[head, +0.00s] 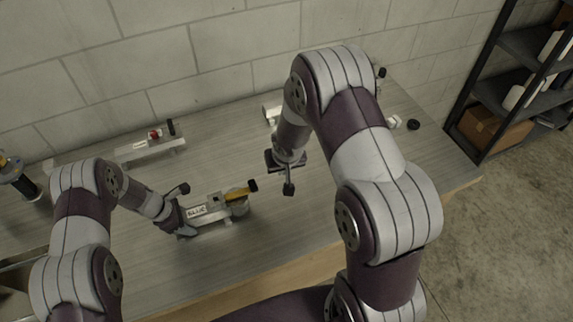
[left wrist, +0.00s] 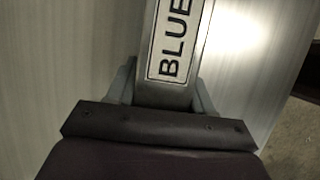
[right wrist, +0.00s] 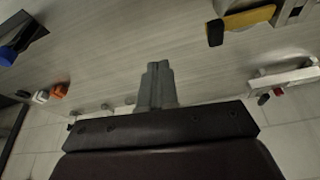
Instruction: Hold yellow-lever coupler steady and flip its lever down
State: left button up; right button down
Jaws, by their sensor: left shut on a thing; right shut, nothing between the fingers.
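The yellow-lever coupler (head: 208,212) lies on the bench, with a label on its bar that reads BLUE in the left wrist view (left wrist: 175,40). Its yellow lever (head: 238,193) has a black tip and points toward my right gripper; its exact tilt is hard to tell. The lever also shows at the top right of the right wrist view (right wrist: 247,19). My left gripper (head: 184,218) is shut on the coupler's bar. My right gripper (right wrist: 156,72) is shut and empty, to the right of the lever tip and apart from it.
A coupler with a red part (head: 150,146) lies at the back left, near the block wall. Another metal piece (head: 271,112) is partly hidden behind my right arm. A black ring (head: 413,125) lies at the right. A dark shelf (head: 500,90) stands beyond the bench's right end.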

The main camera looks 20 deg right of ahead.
jog(key=shift+s+d+r, duration=0.35)
jog(key=shift+d+r, duration=0.4)
pick_arm(q)
jog(key=o, duration=1.4)
